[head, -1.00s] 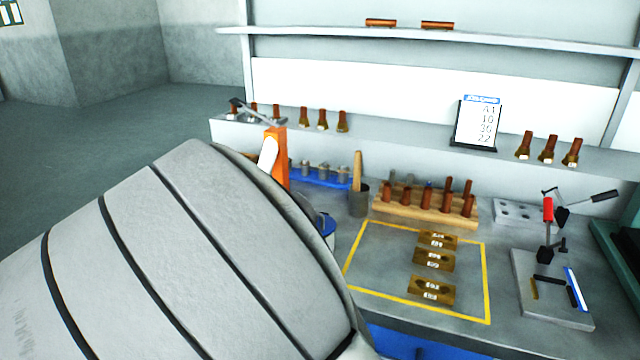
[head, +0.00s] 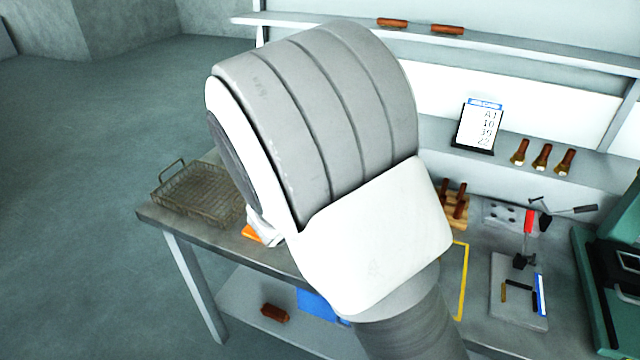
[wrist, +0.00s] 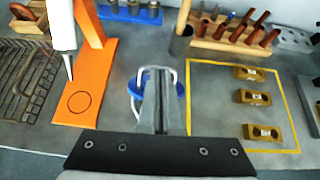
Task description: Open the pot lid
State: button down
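In the wrist view a round blue lid (wrist: 180,88) shows on both sides of my gripper's fingers, with pale wire-like loops beside it. The fingers hide its middle and most of the pot under it. My gripper (wrist: 157,72) points over the lid, and its fingers look close together with nothing visible between them. I cannot tell whether they touch the lid. In the head view my own arm covers the pot, the lid and my gripper.
An orange stand (wrist: 92,75) with a white nozzle is left of the lid, beside a wire basket (head: 200,190). A wooden rack (wrist: 235,40) of copper-coloured pieces and a dark cup (wrist: 181,42) stand behind. Brass blocks (wrist: 258,97) lie inside a yellow outline at right.

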jog(key=r+g+p, duration=0.1)
jog(key=p, duration=0.1)
jog(key=w+p, duration=0.1)
jog(key=p, duration=0.1)
jog(key=shift+w+d+r+g+y+p, duration=0.25)
jog(key=shift+d+r+g+y+p, duration=0.05)
jog(key=shift+d+r+g, duration=0.1)
jog(key=w+g+p, duration=0.1)
jog(key=p, duration=0.2)
jog(key=shift+w+d, duration=0.15)
jog(key=shift+w+d+p, duration=0.2)
jog(key=shift+w+p, duration=0.3)
jog(key=shift+p, duration=0.1)
jog(key=w+d, duration=0.2)
jog(key=w, duration=0.4)
jog(key=shift+f+y, duration=0.3)
jog(key=shift+f, duration=0.1)
